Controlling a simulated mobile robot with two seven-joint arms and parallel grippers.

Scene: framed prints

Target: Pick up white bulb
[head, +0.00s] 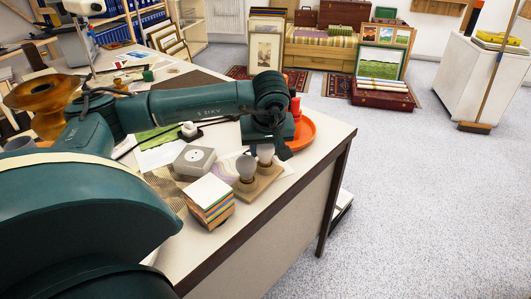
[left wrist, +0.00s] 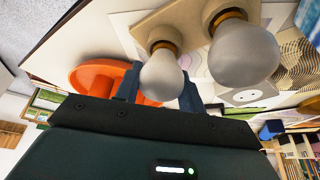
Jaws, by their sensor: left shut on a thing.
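Two whitish frosted bulbs stand on a light wooden base (head: 262,186) near the table's front edge. My left gripper (head: 281,149) reaches down to the farther bulb (head: 265,152). In the left wrist view, the gripper's fingers (left wrist: 160,92) are on both sides of this bulb (left wrist: 160,74) and shut on it. Its brass-coloured neck still meets the base (left wrist: 150,22). The other bulb (head: 246,167) stands beside it, outside the fingers, and also shows in the left wrist view (left wrist: 243,55). My right gripper is in neither view.
An orange dish (head: 308,134) lies just beyond my left gripper. A grey socket box (head: 194,161) and a stack of coloured paper (head: 209,199) stand to the left of the bulbs. The table's edge (head: 300,203) is close on the right, with open floor beyond.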

